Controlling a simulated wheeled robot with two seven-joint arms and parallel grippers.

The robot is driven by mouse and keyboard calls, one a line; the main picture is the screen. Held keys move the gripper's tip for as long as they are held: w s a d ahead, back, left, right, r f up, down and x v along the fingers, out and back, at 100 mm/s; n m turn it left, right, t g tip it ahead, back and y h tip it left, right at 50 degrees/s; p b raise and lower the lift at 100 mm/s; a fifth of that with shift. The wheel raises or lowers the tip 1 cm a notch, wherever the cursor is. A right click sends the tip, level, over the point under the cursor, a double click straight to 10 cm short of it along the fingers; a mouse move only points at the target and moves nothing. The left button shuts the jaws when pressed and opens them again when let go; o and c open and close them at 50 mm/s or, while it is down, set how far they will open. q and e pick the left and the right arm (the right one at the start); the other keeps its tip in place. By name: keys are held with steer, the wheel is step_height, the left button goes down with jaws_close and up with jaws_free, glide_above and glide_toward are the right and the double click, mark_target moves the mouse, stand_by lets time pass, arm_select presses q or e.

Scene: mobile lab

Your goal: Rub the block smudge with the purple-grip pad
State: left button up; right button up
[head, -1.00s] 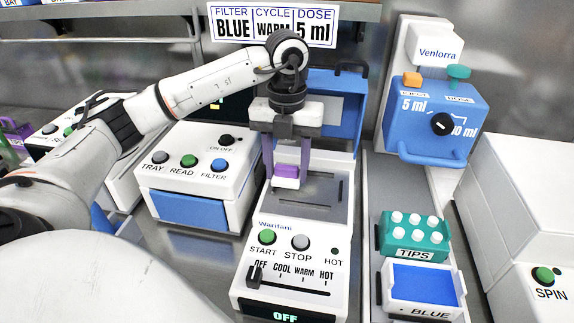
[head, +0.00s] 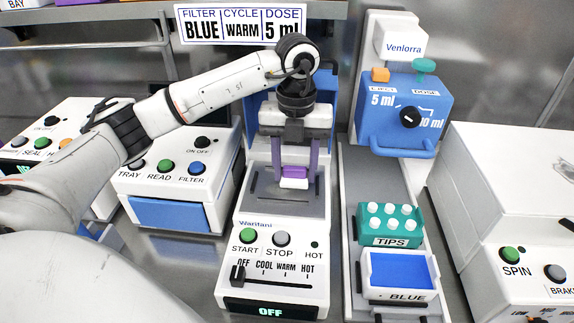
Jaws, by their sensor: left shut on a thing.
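My left gripper (head: 294,172) points down over the middle machine, marked Wantani (head: 256,224), and is shut on the purple-grip pad (head: 294,172). The pad has a purple top and a pale underside. It is over the grey block (head: 285,204) on top of that machine, at or just above its surface; I cannot tell if it touches. Dark outlines mark the block's edges. No smudge can be made out on the block; the pad and fingers cover part of it. My right gripper is not in view.
The machine's blue lid (head: 262,110) stands open behind the gripper. To the right are a blue dispenser (head: 400,115), a teal tips rack (head: 390,222) and a blue-floored tray (head: 402,270). A white reader (head: 180,180) stands left, a white spin machine (head: 500,200) far right.

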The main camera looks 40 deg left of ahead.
arm_select(q)
steer(key=shift+d+r, duration=0.1)
steer(key=shift+s+a, duration=0.25)
steer(key=shift+a, duration=0.1)
steer(key=shift+s+a, duration=0.55)
steer(key=shift+a, duration=0.35)
steer(key=shift+s+a, duration=0.55)
steer(key=shift+a, duration=0.35)
steer(key=shift+s+a, duration=0.55)
steer(key=shift+a, duration=0.35)
steer(key=shift+w+d, duration=0.1)
steer(key=shift+d, duration=0.05)
steer(key=shift+w+d, duration=0.35)
steer(key=shift+d, duration=0.3)
steer(key=shift+w+d+p, duration=0.25)
steer(key=shift+w+d, duration=0.2)
steer(key=shift+d, duration=0.3)
steer(key=shift+w+d+p, duration=0.25)
steer(key=shift+w+d, duration=0.25)
steer(key=shift+d, duration=0.25)
steer(key=shift+w+d+p, duration=0.25)
steer(key=shift+w+d, duration=0.2)
steer(key=shift+d, duration=0.3)
